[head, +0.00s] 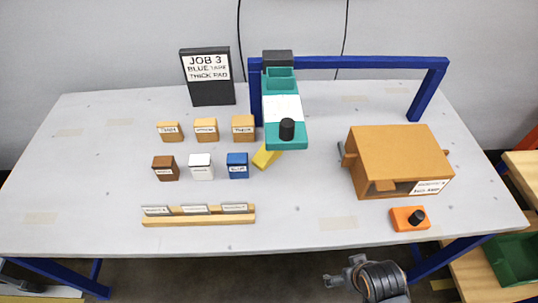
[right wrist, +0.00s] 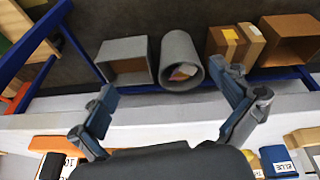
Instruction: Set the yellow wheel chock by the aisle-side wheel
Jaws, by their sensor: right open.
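A small yellow wedge, which looks like the wheel chock (head: 267,156), lies on the grey table (head: 310,200), just below the teal carriage (head: 284,128) and right of the blue block. I cannot make out any wheel in either view; the aisle-side wheel is not identifiable. My right gripper (head: 348,275) is at the bottom of the head view, beyond the table's front edge and well away from the wedge. In the right wrist view its two fingers (right wrist: 163,92) are spread wide with nothing between them. My left gripper is not in view.
A blue frame (head: 345,63) stands at the back. An orange-brown box (head: 395,150) and a small orange block with a black knob (head: 402,221) are right. Labelled blocks (head: 201,165) and a wooden rack (head: 200,219) are left. Open containers (right wrist: 125,60) show in the wrist view.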

